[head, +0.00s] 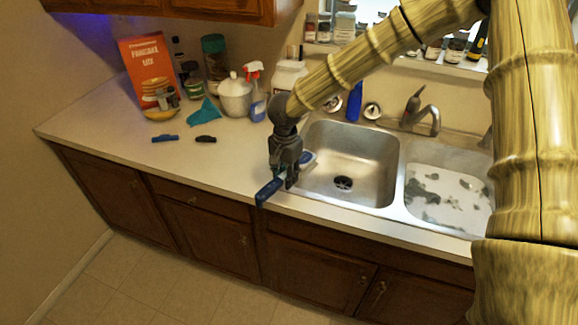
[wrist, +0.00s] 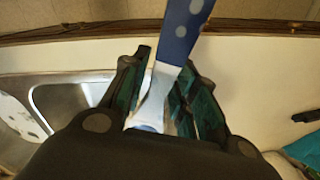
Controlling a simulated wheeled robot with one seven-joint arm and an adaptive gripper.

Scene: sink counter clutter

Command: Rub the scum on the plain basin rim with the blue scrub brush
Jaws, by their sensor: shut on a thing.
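My gripper (head: 287,180) is at the left front edge of the plain basin, shut on the blue scrub brush (head: 268,192). The brush's blue handle points toward the counter's front edge, and a pale part shows on the basin side. In the wrist view, the handle (wrist: 183,28) has pale dots and its white part runs between the fingers (wrist: 158,95). The bristles cannot be made out. The plain basin (head: 350,150) is bare steel with a dark drain; it also shows in the wrist view (wrist: 68,100). I cannot make out scum on its rim; the gripper hides part of it.
The second basin (head: 470,165) holds whitish, dark-patched liquid. A faucet (head: 432,118) and an upright blue item (head: 354,102) stand behind the basins. A spray bottle (head: 254,92), white pot (head: 235,97) and red box (head: 150,68) stand back left.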

